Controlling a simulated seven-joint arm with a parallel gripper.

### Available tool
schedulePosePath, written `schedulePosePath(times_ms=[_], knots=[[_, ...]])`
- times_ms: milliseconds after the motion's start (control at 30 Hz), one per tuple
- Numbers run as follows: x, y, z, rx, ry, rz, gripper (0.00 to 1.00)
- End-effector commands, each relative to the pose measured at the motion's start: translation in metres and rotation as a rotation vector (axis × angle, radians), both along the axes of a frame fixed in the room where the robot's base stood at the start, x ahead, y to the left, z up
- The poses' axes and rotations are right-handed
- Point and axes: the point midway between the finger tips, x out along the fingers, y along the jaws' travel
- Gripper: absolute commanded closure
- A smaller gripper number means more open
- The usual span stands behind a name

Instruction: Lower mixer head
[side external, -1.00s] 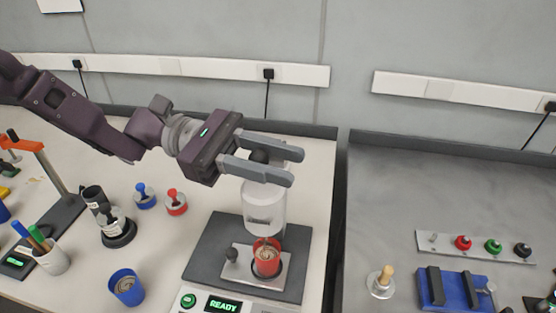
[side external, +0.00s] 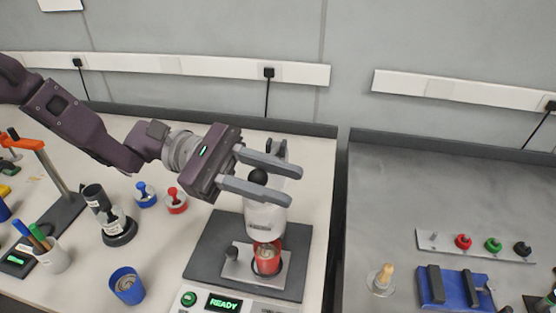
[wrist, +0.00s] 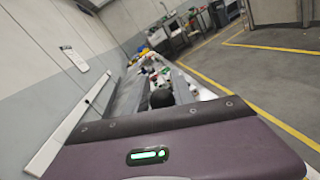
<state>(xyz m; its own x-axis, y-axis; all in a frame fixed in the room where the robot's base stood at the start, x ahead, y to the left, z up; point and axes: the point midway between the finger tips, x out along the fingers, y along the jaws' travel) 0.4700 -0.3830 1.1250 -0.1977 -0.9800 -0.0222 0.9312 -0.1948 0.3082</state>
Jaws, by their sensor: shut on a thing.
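The mixer's white head (side external: 265,218) stands over a red cup (side external: 268,264) on the mixer's base plate (side external: 215,240); its lower end is close to the cup's rim. Whether it touches the cup is unclear. A black ball knob (side external: 258,176) sits on top of the head. My gripper (side external: 277,182) is shut on this knob, one finger on each side, reaching in from the left. In the wrist view the black knob (wrist: 162,97) shows between the two fingers. Part of the head's upper side is hidden by the fingers.
A READY display (side external: 224,304) with a green button is at the mixer's front. A blue cup (side external: 127,287), a pen cup (side external: 50,256), blue and red knobbed weights (side external: 176,201) and a black-and-white device (side external: 115,225) stand to the left. A grey table is on the right.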

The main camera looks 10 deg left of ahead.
Motion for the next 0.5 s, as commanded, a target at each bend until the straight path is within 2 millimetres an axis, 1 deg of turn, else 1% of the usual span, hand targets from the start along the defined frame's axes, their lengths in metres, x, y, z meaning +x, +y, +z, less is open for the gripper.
schedulePosePath(times_ms=[33,133,433,467,500], knots=[[0.0,0.001,-0.011,0.008,0.011,0.006,1.0],[-0.002,0.001,-0.02,0.007,0.01,0.007,1.0],[-0.001,0.001,-0.022,0.007,0.006,0.012,1.0],[-0.001,0.001,-0.022,0.007,0.006,0.012,0.66],[-0.001,0.001,-0.022,0.007,0.006,0.012,0.58]])
